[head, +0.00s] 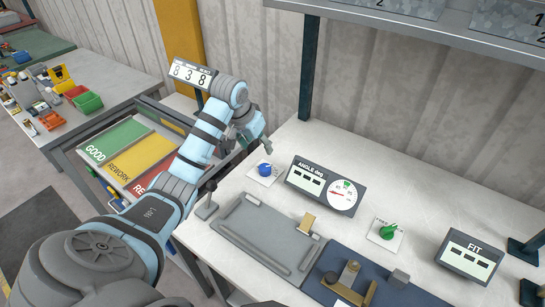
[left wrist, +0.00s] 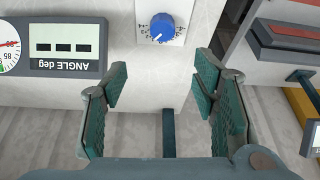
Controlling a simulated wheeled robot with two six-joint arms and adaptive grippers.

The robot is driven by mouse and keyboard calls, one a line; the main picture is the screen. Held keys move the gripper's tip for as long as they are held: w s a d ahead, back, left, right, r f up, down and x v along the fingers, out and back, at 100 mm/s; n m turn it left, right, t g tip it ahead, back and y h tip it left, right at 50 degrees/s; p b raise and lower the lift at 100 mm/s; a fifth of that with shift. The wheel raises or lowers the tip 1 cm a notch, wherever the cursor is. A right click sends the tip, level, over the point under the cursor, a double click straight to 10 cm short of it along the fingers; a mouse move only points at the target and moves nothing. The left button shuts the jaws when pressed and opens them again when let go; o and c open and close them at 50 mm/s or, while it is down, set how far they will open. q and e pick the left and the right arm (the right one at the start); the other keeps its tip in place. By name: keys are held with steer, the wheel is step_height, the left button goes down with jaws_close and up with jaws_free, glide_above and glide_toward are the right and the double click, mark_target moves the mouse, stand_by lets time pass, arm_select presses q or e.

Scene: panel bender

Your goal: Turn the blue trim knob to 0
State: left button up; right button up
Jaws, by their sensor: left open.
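The blue trim knob (head: 265,169) stands on a small white plate at the back left of the white bench, left of the angle display. In the left wrist view the blue knob (left wrist: 162,26) is near the top middle, with a scale printed around it. A white mark shows on its lower part; I cannot read surely which number it points to. My left gripper (head: 254,144) is just behind and above the knob in the head view. In the left wrist view my left gripper (left wrist: 162,74) is open and empty, its fingers apart from the knob. My right gripper is not in view.
The angle display (head: 325,186) is close beside the knob, with a dial. A green knob (head: 388,231) and a FIT display (head: 470,256) stand farther right. A small lever (head: 207,200) and grey bender plate (head: 265,235) lie in front. Coloured GOOD and REWORK trays (head: 112,140) are left.

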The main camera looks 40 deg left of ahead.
arm_select(q)
steer(key=b, duration=0.1)
glide_toward(265, 166)
steer(key=f, duration=0.2)
steer(key=x, duration=0.2)
steer(key=b+x, duration=0.1)
steer(key=x, duration=0.4)
steer(key=shift+w, duration=0.35)
steer(key=shift+s+r, duration=0.2)
steer(key=shift+s, duration=0.1)
steer(key=shift+c, duration=0.9)
steer(key=c, duration=1)
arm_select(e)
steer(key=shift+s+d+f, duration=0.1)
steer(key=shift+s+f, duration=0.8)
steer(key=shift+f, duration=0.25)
